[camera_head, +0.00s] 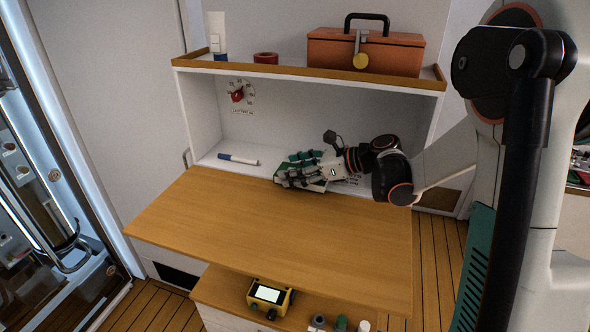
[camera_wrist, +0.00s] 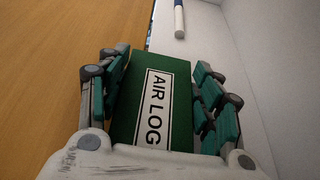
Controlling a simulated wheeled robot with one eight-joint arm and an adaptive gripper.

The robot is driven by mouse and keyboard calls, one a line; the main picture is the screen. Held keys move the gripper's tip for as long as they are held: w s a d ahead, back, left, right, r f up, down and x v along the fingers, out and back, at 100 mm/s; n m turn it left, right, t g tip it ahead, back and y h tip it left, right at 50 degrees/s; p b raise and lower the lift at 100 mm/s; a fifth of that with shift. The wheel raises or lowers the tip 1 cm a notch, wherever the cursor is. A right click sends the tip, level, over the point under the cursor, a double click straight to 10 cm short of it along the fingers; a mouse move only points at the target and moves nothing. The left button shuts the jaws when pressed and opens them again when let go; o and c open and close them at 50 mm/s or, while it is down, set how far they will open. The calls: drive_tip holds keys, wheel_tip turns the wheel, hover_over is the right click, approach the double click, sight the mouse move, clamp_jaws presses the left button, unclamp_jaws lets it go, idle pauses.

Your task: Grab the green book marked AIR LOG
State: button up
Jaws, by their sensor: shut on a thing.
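The green book (camera_wrist: 173,73) marked AIR LOG lies between the two fingers of my gripper (camera_wrist: 163,95) in the wrist view, its white label facing the camera. My gripper is shut on the book, with one finger along each side. In the head view my gripper (camera_head: 285,174) is low inside the white shelf nook, at the back edge of the wooden desktop. There the book is mostly hidden by the gripper. I cannot tell whether the book touches the nook floor.
A blue and white marker (camera_head: 238,159) lies in the nook left of my gripper. An upper shelf (camera_head: 290,70) with an orange toolbox (camera_head: 365,52) and a red tape roll (camera_head: 266,58) hangs above. The desktop (camera_head: 290,235) is clear. A yellow device (camera_head: 268,298) sits lower in front.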

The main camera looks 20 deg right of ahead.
drive_tip(key=shift+f, duration=0.1)
drive_tip(key=o, duration=1.4)
wheel_tip(320, 180, up, 10)
drive_tip(key=shift+r, duration=0.1)
